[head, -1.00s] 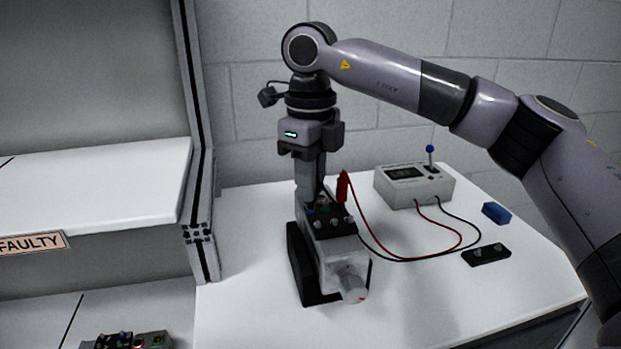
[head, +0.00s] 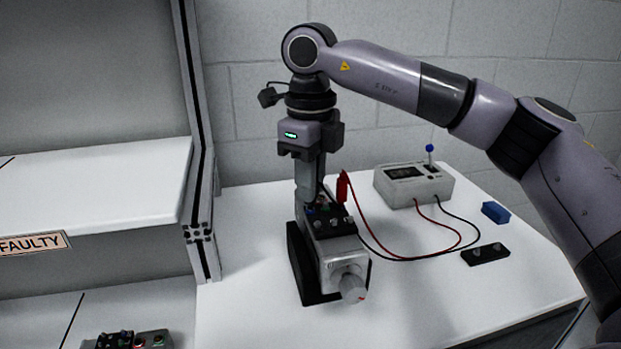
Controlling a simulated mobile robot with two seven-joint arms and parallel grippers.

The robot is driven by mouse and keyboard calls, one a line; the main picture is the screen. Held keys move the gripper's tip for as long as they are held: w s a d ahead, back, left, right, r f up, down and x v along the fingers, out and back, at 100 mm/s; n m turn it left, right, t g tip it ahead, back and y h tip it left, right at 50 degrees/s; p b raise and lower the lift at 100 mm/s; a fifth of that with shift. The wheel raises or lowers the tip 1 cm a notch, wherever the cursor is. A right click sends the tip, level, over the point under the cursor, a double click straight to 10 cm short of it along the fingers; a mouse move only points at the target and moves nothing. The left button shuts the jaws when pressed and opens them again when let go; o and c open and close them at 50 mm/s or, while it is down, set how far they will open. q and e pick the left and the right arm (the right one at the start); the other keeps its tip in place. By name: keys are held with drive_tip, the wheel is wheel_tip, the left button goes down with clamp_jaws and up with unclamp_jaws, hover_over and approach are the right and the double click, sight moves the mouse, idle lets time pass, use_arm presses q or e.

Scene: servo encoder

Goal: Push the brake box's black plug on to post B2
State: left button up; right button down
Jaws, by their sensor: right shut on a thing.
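My right gripper (head: 311,203) points straight down over the black terminal block (head: 334,221) on top of the grey servo unit (head: 343,250). It is shut on the black plug, which its fingers almost wholly hide. The brake box (head: 413,187) is a white box with a dark display and a blue-knobbed lever, standing at the back right. Its black lead (head: 400,261) loops over the table and up behind the gripper. The red plug (head: 342,187) stands upright on the block, right of the fingers. Post B2 and its label cannot be made out. My left gripper is out of view.
The servo unit sits in a black cradle (head: 300,265) on the white table (head: 430,300). A red lead (head: 452,246) runs from the red plug to the brake box. A blue block (head: 495,212) and a black strip (head: 485,254) lie at right. A shelf marked FAULTY (head: 35,243) stands left.

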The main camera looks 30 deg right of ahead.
drive_tip(key=shift+f, duration=0.2)
idle(0.3)
drive_tip(key=c, duration=1)
unclamp_jaws()
wheel_tip(320, 180, up, 7)
drive_tip(key=p, duration=0.5)
drive_tip(key=shift+r+p, duration=0.1)
drive_tip(key=shift+p, duration=0.3)
drive_tip(key=shift+s, duration=0.1)
